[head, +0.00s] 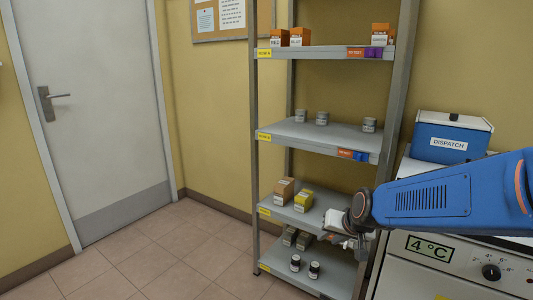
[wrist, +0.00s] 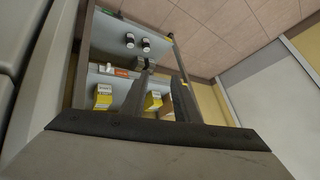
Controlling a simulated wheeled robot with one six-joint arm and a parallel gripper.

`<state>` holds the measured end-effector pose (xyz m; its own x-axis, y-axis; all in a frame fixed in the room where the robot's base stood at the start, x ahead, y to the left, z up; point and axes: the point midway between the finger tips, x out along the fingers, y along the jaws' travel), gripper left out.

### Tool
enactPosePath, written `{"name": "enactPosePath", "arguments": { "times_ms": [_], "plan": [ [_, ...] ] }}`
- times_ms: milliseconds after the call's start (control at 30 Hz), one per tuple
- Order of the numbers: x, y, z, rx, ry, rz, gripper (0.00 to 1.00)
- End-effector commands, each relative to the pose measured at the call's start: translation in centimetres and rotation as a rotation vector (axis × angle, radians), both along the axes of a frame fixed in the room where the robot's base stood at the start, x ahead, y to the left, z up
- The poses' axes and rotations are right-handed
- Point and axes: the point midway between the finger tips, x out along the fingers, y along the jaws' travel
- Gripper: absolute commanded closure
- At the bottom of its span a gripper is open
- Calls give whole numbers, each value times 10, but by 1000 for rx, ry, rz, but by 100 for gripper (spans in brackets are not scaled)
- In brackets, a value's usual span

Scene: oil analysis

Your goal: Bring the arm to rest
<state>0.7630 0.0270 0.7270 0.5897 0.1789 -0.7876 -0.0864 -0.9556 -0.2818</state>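My blue arm reaches in from the right in the head view. My gripper (head: 342,239) is at the right front of the lower part of the metal shelf rack (head: 350,137), small and partly hidden by the wrist. In the wrist view, which looks upside down, the two dark fingers of my gripper (wrist: 159,72) stand apart. A yellow box (wrist: 153,101) shows in the gap, on the shelf beyond them. I see nothing held between the fingers.
A white 4 °C cabinet (head: 430,270) stands close under my arm, with a blue DISPATCH box (head: 447,138) on top. The rack holds an orange carton (head: 284,190), a yellow carton (head: 303,200) and dark bottles (head: 314,269). The floor (head: 160,262) before the white door (head: 95,110) is clear.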

Motion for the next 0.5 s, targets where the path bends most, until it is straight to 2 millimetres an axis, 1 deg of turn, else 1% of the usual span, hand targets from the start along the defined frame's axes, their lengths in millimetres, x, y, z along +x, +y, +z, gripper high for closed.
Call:
{"name": "enactPosePath", "arguments": {
  "times_ms": [33,200,367,500],
  "plan": [
    [-15,-6,8,-10,3,11,72],
    [-64,-23,23,-55,36,50,72],
    [-111,-40,32,-101,68,79,72],
    [-154,-55,37,-146,101,98,72]
  ]
}}
